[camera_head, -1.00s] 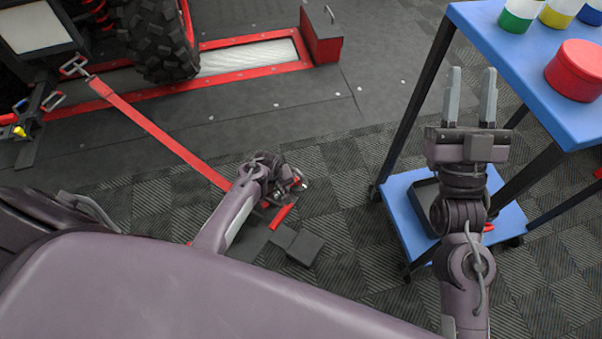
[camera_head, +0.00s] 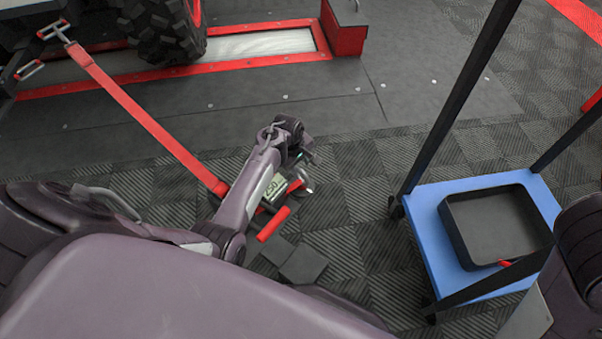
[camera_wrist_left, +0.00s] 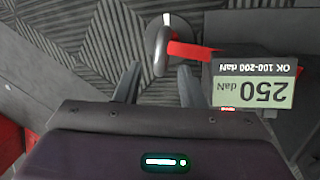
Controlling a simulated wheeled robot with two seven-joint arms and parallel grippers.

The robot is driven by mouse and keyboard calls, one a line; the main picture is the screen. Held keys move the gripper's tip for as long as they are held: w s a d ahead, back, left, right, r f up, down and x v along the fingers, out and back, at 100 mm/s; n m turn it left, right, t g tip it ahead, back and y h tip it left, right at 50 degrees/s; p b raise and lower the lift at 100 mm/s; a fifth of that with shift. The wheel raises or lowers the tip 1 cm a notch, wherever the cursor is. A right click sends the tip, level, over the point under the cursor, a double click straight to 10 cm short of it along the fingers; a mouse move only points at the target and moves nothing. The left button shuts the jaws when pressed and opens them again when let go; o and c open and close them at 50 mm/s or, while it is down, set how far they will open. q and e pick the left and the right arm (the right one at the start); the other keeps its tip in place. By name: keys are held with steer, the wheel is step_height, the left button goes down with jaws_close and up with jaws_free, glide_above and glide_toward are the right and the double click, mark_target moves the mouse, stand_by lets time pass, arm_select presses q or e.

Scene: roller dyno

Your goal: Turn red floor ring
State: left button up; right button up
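A grey metal ring (camera_wrist_left: 160,42) with a red bar or strap (camera_wrist_left: 190,50) running right from it shows in the left wrist view; I cannot tell how they join. My left gripper (camera_wrist_left: 157,78) is open there, fingers apart, with the ring just ahead of the fingertips and nothing clearly gripped. In the head view my left gripper (camera_head: 303,165) is low over the floor hardware, its fingers largely hidden. Beside it are a tension display (camera_wrist_left: 252,92) reading 250 daN and a red handle (camera_head: 273,223). My right gripper is outside the views.
A red strap (camera_head: 145,120) runs from the vehicle to the floor hardware. The vehicle's tyre (camera_head: 160,30) stands by the red-framed roller bed (camera_head: 250,45). A blue cart shelf (camera_head: 425,215) holds a black tray (camera_head: 455,232) at right. Patterned floor (camera_head: 350,185) lies between.

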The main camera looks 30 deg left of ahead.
mark_target(301, 171)
arm_select(q)
steer(key=f+b, duration=0.1)
steer(key=f, duration=0.2)
steer(key=shift+w+f+b, duration=0.1)
steer(key=shift+w+b, duration=0.2)
steer(key=shift+b, duration=0.05)
jaws_close()
